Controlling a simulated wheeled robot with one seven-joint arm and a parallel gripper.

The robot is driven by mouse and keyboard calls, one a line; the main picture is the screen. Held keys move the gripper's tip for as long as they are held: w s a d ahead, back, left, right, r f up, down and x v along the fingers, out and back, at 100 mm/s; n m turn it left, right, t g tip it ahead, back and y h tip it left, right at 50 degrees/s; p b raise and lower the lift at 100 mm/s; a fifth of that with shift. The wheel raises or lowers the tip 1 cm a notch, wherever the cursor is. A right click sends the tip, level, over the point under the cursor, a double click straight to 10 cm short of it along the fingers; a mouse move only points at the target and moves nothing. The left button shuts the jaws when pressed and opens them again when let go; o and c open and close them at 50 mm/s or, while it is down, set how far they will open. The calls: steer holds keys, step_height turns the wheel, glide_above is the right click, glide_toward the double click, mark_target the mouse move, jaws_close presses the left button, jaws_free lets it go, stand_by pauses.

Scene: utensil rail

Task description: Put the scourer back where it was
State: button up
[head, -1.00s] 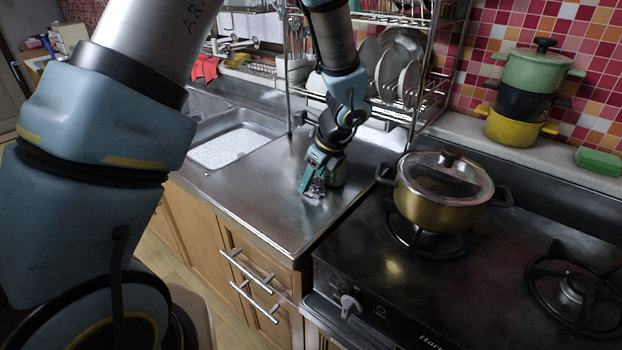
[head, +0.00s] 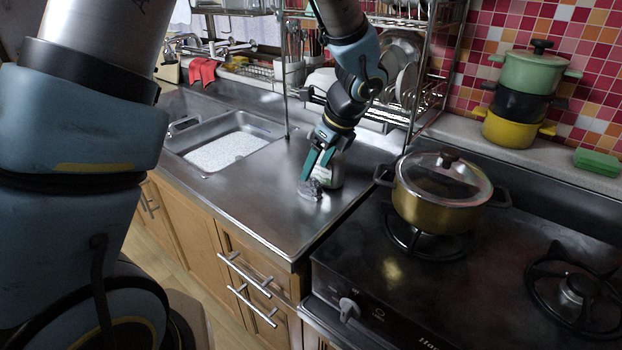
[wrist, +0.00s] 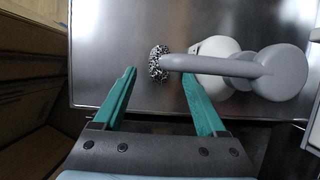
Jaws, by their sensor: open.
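The scourer (head: 310,190) is a small silvery lump on the steel counter (head: 255,205), near its front right part. In the wrist view the scourer (wrist: 157,63) is a speckled round patch just beyond and between my fingertips. My gripper (head: 314,170) points down over it with its two green fingers spread. In the wrist view my gripper (wrist: 158,76) is open, with nothing clamped between the fingers. A grey bar-like part (wrist: 215,65) reaches to the scourer's right edge; I cannot tell whether they touch.
A pale bottle (head: 331,172) stands right behind my gripper. The sink (head: 228,150) lies left. A gold lidded pot (head: 440,195) sits on the stove to the right. A dish rack (head: 400,85) stands behind. The counter's front left is clear.

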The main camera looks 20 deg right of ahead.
steer(key=v, duration=0.5)
steer(key=shift+s+d+r, duration=0.1)
steer(key=shift+s+r, duration=0.05)
steer(key=shift+r, duration=0.2)
